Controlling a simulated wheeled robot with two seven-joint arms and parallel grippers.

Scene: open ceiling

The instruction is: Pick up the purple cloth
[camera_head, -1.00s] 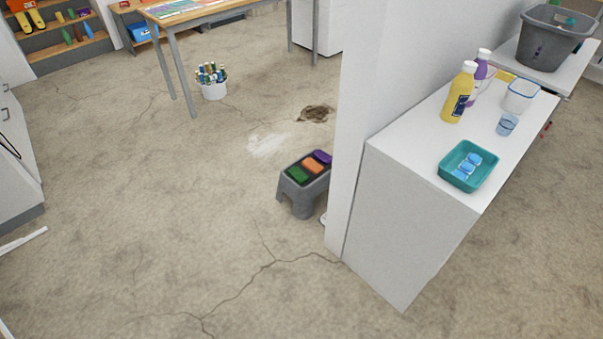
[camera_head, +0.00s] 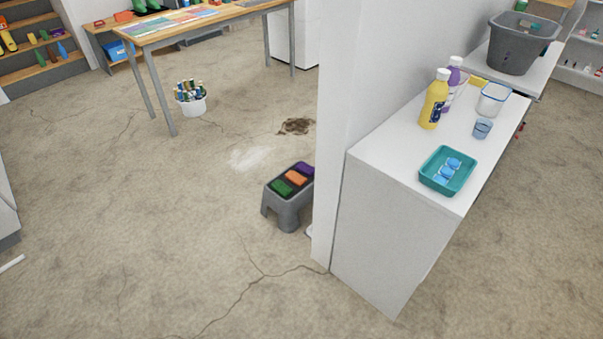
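The purple cloth (camera_head: 306,169) lies folded on top of a grey step stool (camera_head: 288,205), at the far right end of a row. An orange cloth (camera_head: 296,178) and a green cloth (camera_head: 282,188) lie beside it on the stool's dark top. The stool stands on the floor at the left side of a white partition wall, whose edge is close to the purple cloth. Neither of my grippers shows in the head view.
A white counter (camera_head: 385,150) right of the wall (camera_head: 333,120) holds bottles, containers and a teal tray (camera_head: 447,187). A wooden table (camera_head: 205,21) and a white bucket of bottles (camera_head: 191,104) stand behind left. Dark and white stains mark the floor. Floor left of the stool is clear.

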